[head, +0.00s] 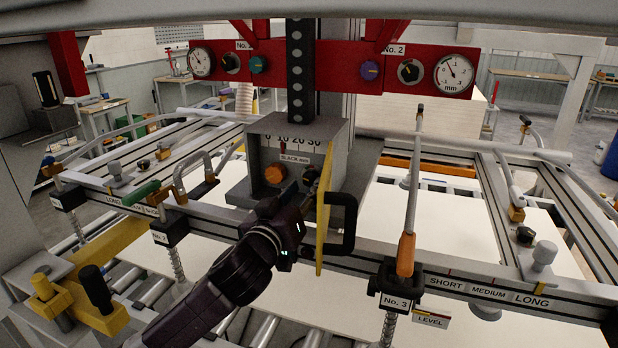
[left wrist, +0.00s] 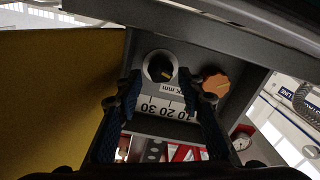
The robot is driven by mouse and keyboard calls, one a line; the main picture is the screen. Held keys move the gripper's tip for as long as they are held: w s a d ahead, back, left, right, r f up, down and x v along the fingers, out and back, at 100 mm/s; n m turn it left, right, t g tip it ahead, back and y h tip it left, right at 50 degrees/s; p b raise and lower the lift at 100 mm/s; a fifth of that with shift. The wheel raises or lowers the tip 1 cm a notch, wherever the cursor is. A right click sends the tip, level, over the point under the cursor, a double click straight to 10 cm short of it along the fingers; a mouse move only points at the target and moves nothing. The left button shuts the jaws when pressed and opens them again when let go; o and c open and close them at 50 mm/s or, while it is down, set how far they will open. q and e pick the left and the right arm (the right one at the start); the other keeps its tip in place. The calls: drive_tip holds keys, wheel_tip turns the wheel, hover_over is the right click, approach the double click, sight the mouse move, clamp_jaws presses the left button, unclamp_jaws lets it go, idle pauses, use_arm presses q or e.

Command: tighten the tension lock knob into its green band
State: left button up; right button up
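The grey slack box (head: 250,150) has a scale on its front. A black knob with a yellow pointer line sits in a pale ring in the left wrist view (left wrist: 161,68); I take it to be the tension lock knob. In the head view my gripper mostly hides it. An orange knob (head: 274,174) is beside it and also shows in the left wrist view (left wrist: 215,82). My left gripper (head: 303,196) is at the box front, its fingers apart around the black knob's line (left wrist: 168,92), with nothing seen between them. No green band is discernible. My right gripper is not in view.
A yellow door panel (head: 324,215) with a black handle (head: 345,222) stands open close to the right of my left gripper. A lever with an orange grip (head: 406,254) stands farther right. A red gauge beam (head: 340,68) spans above; a rail (head: 470,283) runs below.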

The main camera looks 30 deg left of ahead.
sight(309, 181)
use_arm(q)
drive_tip(key=shift+p+x, duration=0.35)
drive_tip(key=shift+x, duration=1.2)
drive_tip(key=shift+f, duration=0.1)
drive_tip(key=shift+s, duration=0.15)
drive_tip(key=shift+c, duration=0.6)
drive_tip(key=c, duration=0.8)
drive_tip(key=shift+o, duration=0.2)
drive_tip(key=m+p, duration=0.1)
drive_tip(key=m, duration=0.4)
drive_tip(key=o, duration=0.9)
